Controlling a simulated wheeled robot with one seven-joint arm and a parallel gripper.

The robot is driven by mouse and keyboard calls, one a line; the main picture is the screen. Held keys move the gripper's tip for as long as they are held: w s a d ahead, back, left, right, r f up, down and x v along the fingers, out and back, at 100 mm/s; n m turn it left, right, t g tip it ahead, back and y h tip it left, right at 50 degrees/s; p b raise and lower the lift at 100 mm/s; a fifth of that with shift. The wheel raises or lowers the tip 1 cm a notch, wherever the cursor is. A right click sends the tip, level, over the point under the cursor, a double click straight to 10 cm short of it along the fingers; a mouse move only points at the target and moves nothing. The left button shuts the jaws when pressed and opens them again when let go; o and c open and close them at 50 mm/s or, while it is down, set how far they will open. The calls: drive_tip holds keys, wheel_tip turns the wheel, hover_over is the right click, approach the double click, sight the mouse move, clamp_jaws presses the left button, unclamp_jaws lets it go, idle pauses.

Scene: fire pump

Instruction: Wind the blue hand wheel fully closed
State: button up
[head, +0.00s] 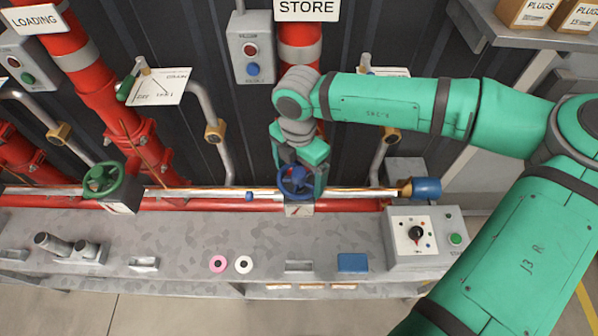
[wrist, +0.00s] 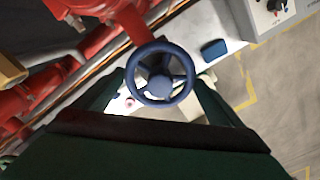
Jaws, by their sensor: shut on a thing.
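The blue hand wheel (head: 295,181) sits on the horizontal pipe at the middle of the head view, below the STORE sign. In the wrist view the blue hand wheel (wrist: 160,74) fills the centre, its rim, spokes and hub all showing. My gripper (head: 300,178) reaches down onto the wheel from behind and above. In the wrist view my gripper's fingers (wrist: 160,98) lie on both sides of the rim, shut on the wheel. The fingertips are partly hidden behind the wheel.
A green hand wheel (head: 103,180) stands on the same pipe to the left. A control box with a dial (head: 416,238) and a blue-ended cylinder (head: 424,188) are at the right. The grey bench (head: 190,240) in front holds a pink ring (head: 218,264), a white ring (head: 243,264) and a blue block (head: 352,263).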

drive_tip(key=m, duration=0.6)
drive_tip(key=shift+w+r+m, duration=0.1)
drive_tip(key=shift+w+m, duration=0.15)
drive_tip(key=shift+m, duration=0.15)
drive_tip(key=o, duration=0.9)
drive_tip(key=shift+o, duration=0.2)
drive_tip(key=shift+s+n, duration=0.15)
drive_tip(key=shift+n, duration=0.75)
drive_tip(key=n, duration=0.4)
drive_tip(key=shift+s+a, duration=0.1)
drive_tip(key=n, duration=0.6)
drive_tip(key=shift+n, duration=0.4)
drive_tip(key=n, duration=0.6)
drive_tip(key=shift+s, duration=0.1)
drive_tip(key=n, duration=0.5)
drive_tip(key=shift+d+n, duration=0.2)
drive_tip(key=shift+n, duration=0.1)
drive_tip(key=shift+c, duration=0.6)
